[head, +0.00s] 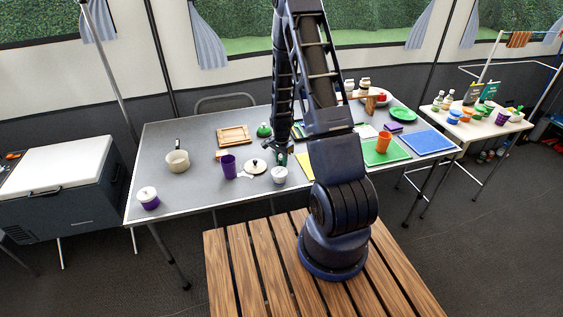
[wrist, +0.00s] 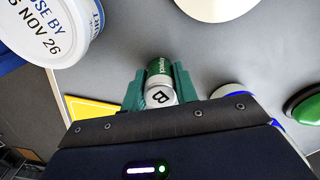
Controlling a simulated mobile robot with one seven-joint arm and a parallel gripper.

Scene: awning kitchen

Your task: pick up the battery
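The battery (wrist: 160,72) shows in the wrist view as a small green and silver cylinder with a dark mark on its pale near end. My gripper (wrist: 160,85) has its two green fingers on either side of it, with no clear gap at either side. I cannot tell whether the battery touches the table. In the head view my gripper (head: 281,157) is low over the middle of the grey table (head: 215,190). The battery cannot be made out there.
A white lidded tub (head: 279,174) stands close in front of my gripper. A purple cup (head: 229,166), a round cream lid (head: 255,166) and a green object (head: 264,130) are to its left.

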